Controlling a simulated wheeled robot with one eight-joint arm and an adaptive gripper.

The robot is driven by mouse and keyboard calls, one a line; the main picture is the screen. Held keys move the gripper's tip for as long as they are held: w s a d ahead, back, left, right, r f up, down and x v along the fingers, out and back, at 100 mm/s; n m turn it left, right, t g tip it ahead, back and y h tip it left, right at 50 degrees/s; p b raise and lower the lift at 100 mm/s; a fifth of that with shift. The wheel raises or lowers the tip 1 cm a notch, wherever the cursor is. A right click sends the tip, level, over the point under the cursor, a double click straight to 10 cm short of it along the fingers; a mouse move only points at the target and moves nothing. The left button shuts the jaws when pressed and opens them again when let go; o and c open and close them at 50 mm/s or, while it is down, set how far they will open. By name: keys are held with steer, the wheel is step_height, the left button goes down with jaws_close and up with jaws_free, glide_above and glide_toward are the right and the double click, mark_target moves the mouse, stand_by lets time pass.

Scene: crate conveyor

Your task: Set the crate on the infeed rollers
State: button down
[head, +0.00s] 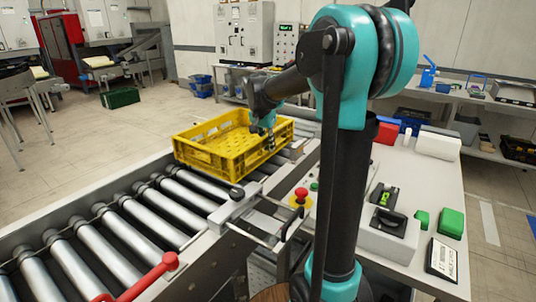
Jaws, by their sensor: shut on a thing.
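The yellow crate (207,163) is an open plastic box with slotted walls, in the middle of the head view. It appears level and empty, over the far part of the rollers (135,243). I cannot tell whether its base touches them. My gripper (268,141) reaches down at the crate's right side and is shut on its wall. The fingertips are small and partly hidden by the crate.
Bare rollers run toward the lower left. A red lever (170,261) and a red stop button (301,194) stand near the conveyor. A white table (432,190) at right carries boxes and green blocks. A green crate (120,98) lies on the floor at left.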

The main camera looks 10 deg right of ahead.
mark_target(268, 153)
steer(key=shift+f, duration=1.9)
steer(key=c, duration=1.5)
jaws_free()
steer(key=shift+f, duration=0.1)
steer(key=shift+c, duration=0.2)
steer(key=v, duration=1.2)
